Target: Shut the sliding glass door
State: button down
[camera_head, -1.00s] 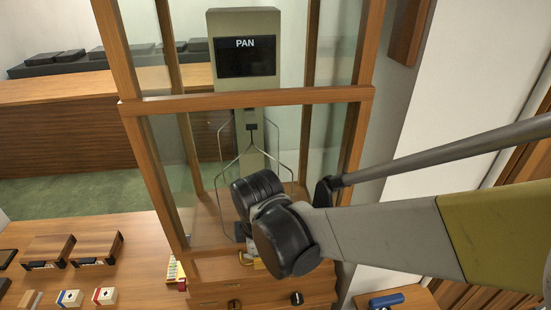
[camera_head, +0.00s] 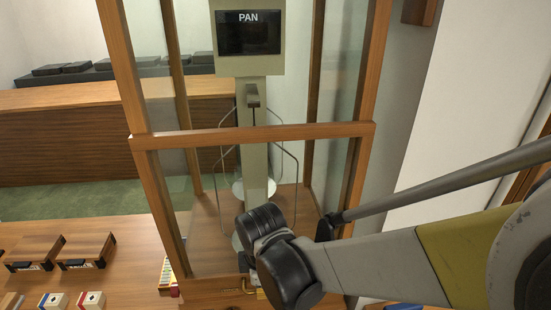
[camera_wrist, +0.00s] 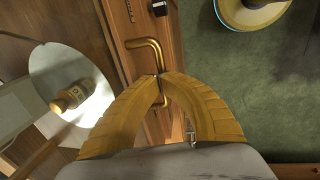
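The sliding glass door (camera_head: 255,137) is the wood-framed front pane of a tall glass case; its top rail crosses the case below the display. A brass handle (camera_head: 246,287) sits on its lower edge, and the handle (camera_wrist: 151,44) shows at the centre of the wrist view. My gripper (camera_wrist: 159,77) has its yellow fingers closed together at the handle's middle, which they partly hide; it appears shut on it. In the head view my dark wrist hides part of the lower edge. Whether a gap remains under the door cannot be told.
A balance with a PAN display (camera_head: 248,32) stands inside the case. A round pan with a brass weight (camera_wrist: 70,98) shows in the wrist view. Small wooden boxes (camera_head: 88,249) lie on the table at left. A pale wall stands at right.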

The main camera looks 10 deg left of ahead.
notch_tip(320, 180, up, 14)
jog(key=s+f+p, duration=0.1)
jog(key=s+p, duration=0.1)
jog(key=p, duration=0.3)
jog(key=s+d+f+m+t+b, duration=0.1)
jog(key=d+f+m+b, duration=0.2)
jog(key=d+m+b, duration=0.2)
jog(key=s+d+f+m+t+b, duration=0.2)
jog(key=d+m+b, duration=0.3)
jog(key=d, duration=0.8)
jog(key=s+d+f+m+t+b, duration=0.1)
jog(key=d+f+m+b, duration=0.3)
jog(key=d+m, duration=0.5)
jog(key=shift+s+d+f+m+t+b, duration=0.25)
jog(key=shift+s+f+m+t+b, duration=0.1)
jog(key=shift+m+t+b, duration=0.35)
